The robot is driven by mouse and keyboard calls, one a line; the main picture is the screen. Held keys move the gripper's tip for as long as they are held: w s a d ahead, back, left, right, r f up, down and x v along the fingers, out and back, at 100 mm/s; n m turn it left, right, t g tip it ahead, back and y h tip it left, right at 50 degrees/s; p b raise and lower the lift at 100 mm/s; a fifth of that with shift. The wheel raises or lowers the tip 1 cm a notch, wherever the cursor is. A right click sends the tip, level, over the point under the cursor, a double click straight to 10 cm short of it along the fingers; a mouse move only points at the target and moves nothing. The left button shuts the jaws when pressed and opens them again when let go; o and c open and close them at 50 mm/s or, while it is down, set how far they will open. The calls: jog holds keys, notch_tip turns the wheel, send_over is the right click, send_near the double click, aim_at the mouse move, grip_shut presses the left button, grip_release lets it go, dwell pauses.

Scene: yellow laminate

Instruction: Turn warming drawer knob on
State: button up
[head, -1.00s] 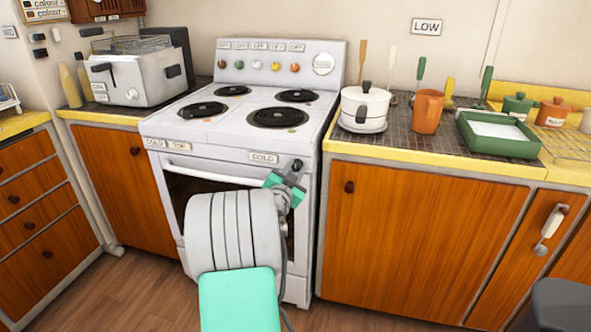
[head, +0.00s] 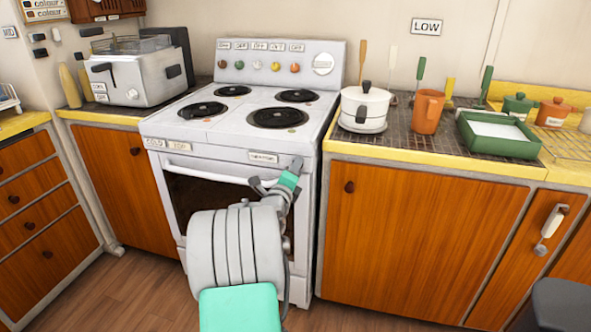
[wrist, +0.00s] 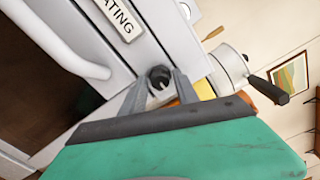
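The white stove (head: 240,120) stands ahead, with a small label (head: 263,157) on its front edge at the right. In the wrist view this label (wrist: 121,19) ends in "ATING". A dark round knob (wrist: 160,77) on the stove front lies between my gripper's two grey fingertips in the wrist view. My gripper (head: 280,176) is at the stove's upper right front in the head view and hides the knob there. Its fingers look spread, one on each side of the knob. Whether either finger touches it I cannot tell.
The oven door handle (head: 215,176) runs left of my gripper. A white pot (head: 365,105) and an orange pitcher (head: 428,111) stand on the right counter. The stove's back panel carries several coloured knobs. Floor shows at lower left.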

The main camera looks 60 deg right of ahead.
jog(key=s+a+b, duration=0.1)
jog(key=a+b, duration=0.3)
jog(key=a, duration=0.3)
jog(key=shift+b, duration=0.4)
jog(key=shift+s, duration=0.1)
